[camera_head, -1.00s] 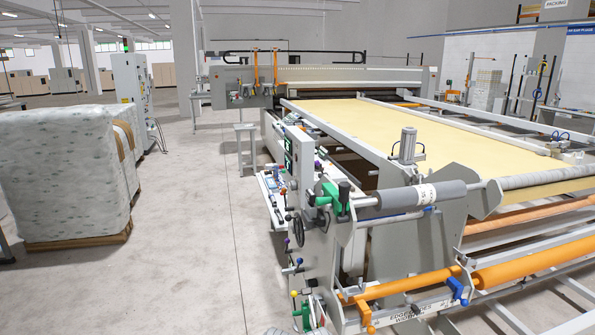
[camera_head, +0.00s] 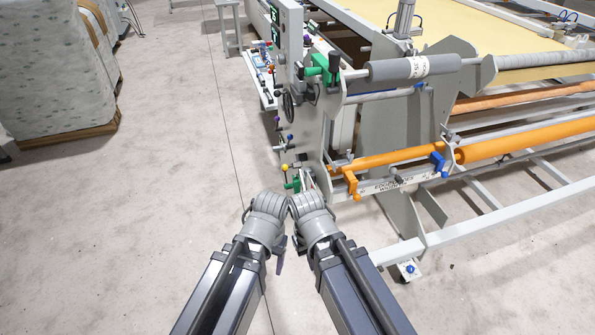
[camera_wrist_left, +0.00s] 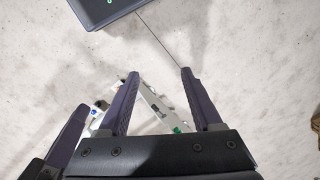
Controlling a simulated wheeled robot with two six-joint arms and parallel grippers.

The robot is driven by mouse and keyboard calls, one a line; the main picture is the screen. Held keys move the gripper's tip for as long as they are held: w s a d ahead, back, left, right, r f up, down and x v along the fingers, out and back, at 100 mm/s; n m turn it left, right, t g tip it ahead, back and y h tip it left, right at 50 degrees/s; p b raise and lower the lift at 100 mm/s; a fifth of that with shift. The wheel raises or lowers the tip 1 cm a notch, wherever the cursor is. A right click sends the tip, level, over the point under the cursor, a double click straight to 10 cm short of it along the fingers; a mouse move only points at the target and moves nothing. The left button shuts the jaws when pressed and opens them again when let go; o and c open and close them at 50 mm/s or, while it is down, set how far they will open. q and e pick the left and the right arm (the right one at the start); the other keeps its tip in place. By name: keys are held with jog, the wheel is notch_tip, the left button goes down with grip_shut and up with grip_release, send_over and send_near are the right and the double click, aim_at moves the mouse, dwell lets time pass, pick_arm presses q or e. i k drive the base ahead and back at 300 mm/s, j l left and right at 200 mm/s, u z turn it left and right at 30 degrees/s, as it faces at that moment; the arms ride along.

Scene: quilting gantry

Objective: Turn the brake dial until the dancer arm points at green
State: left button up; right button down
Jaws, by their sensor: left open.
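The machine's near end frame (camera_head: 310,125) carries a dark round wheel (camera_head: 288,107), small coloured knobs and green parts. I cannot tell which part is the brake dial, and I cannot make out the dancer arm or a green mark for it. My left gripper (camera_head: 281,256) is low in front of the frame, mostly hidden by its wrist. In the left wrist view its two purple fingers (camera_wrist_left: 161,73) are apart with nothing between them. Another purple finger (camera_wrist_left: 70,130) at that view's left seems to be my right gripper's. My right wrist is beside the left one, its jaws mostly hidden.
Orange rollers (camera_head: 525,139) and a low white rail (camera_head: 475,224) extend right from the frame. A grey roller (camera_head: 390,70) sits above. A wrapped stack (camera_head: 50,75) stands at the left. Bare floor (camera_head: 150,210) lies between the stack and machine.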

aim_at(281, 58)
jog(key=i+j, duration=0.15)
jog(key=i, duration=0.25)
jog(key=i+j, duration=0.15)
jog(key=i, duration=0.2)
jog(key=i+j+z, duration=0.1)
jog(key=i, duration=0.3)
